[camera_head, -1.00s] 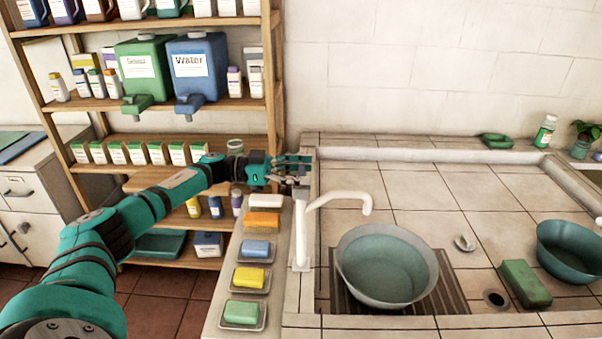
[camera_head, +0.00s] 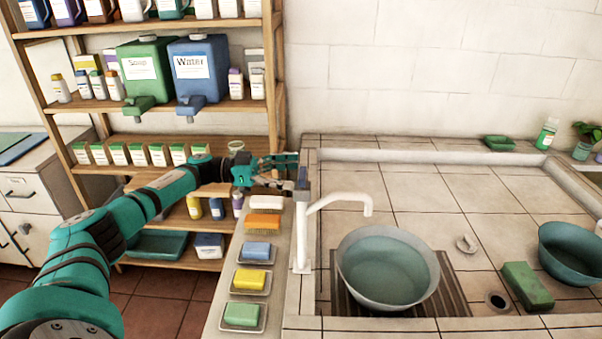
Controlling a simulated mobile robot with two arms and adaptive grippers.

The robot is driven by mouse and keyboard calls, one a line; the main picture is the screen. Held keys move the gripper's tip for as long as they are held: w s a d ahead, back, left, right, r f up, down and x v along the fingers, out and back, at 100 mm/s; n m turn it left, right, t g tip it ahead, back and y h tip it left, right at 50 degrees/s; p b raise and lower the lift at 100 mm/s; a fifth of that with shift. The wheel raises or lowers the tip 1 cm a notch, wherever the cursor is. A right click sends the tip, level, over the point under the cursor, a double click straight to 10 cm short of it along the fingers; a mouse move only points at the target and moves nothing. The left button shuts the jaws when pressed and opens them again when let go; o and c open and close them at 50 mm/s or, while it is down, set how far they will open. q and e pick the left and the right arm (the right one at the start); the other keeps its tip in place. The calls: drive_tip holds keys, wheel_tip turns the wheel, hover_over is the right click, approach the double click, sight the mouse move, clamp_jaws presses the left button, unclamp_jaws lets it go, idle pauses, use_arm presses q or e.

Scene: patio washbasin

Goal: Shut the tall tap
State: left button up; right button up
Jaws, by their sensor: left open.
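The tall tap (camera_head: 303,235) is white and stands upright on the basin's left edge, its spout bent right over a round bowl (camera_head: 344,270) of water. No stream shows under the spout. A small grey piece, perhaps its lever (camera_head: 302,180), sits at the tap's top. My left gripper (camera_head: 289,170) is open, fingers pointing right, at the left of the tap's top. The fingertips overlap or nearly meet the grey piece; I cannot tell whether they touch. My right gripper is not in view.
Several soaps, such as the yellow one (camera_head: 250,279), line the ledge left of the tap. A wooden shelf (camera_head: 200,104) with bottles and dispensers stands behind my left arm. A green block (camera_head: 527,285) and teal bowl (camera_head: 575,252) lie to the right.

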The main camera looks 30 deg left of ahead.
use_arm(q)
drive_tip(key=v, duration=0.8)
drive_tip(key=shift+a, duration=0.2)
drive_tip(key=shift+s, duration=0.1)
